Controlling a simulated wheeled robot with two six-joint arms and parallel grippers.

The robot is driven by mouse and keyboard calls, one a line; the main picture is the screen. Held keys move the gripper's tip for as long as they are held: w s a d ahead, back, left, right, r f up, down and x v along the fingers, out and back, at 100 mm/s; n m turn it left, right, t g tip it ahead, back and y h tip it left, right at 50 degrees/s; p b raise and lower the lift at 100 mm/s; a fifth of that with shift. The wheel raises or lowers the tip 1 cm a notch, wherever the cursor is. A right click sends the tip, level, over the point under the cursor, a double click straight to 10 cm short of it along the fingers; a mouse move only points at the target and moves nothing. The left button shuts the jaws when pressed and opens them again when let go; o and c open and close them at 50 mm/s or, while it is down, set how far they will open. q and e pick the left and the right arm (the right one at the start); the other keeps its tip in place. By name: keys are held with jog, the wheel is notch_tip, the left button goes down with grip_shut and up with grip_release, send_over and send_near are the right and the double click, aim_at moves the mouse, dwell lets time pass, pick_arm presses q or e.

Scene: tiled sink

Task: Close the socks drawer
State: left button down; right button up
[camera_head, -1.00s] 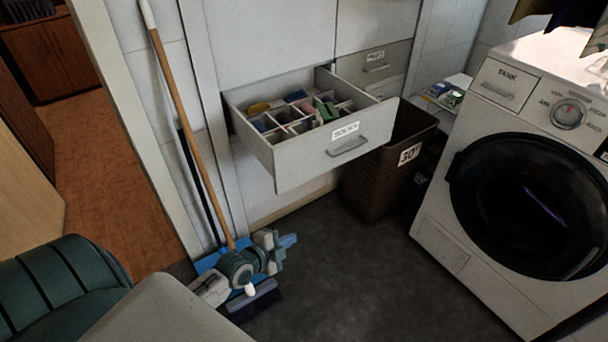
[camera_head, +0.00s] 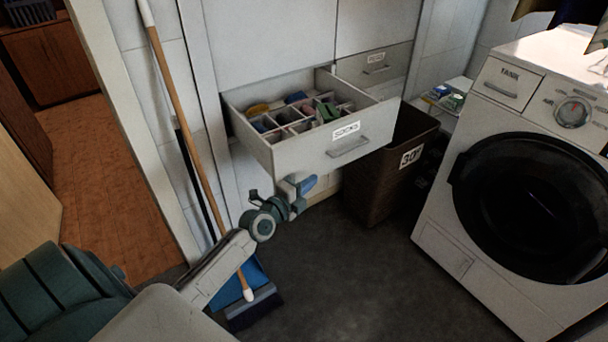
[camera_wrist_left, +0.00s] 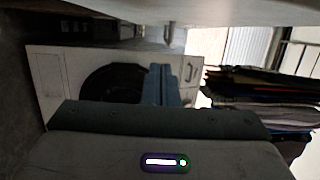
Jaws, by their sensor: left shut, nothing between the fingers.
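The socks drawer (camera_head: 300,157) is pulled out of the white cabinet, and its label and handle (camera_head: 348,147) face the room. Several small coloured items lie in its divided compartments. My left gripper (camera_head: 306,185), with blue fingers, is just below the drawer's front in the head view; I cannot tell whether it touches the drawer. Its blue fingers (camera_wrist_left: 161,84) are shut and empty in the left wrist view. A pale surface, likely the drawer, fills the top of that view. My right gripper is not in view.
A brown laundry basket (camera_head: 385,175) labelled 30° stands right of the drawer. The washing machine (camera_head: 500,190) is at the right. A broom (camera_head: 180,100) and blue dustpan (camera_head: 252,280) stand at the left. The dark floor in the middle is clear.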

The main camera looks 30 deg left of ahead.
aim_at(304, 172)
pick_arm(q)
jog(key=shift+w+a+b, duration=0.4)
jog(key=shift+w+a, duration=1)
jog(key=shift+a, duration=0.35)
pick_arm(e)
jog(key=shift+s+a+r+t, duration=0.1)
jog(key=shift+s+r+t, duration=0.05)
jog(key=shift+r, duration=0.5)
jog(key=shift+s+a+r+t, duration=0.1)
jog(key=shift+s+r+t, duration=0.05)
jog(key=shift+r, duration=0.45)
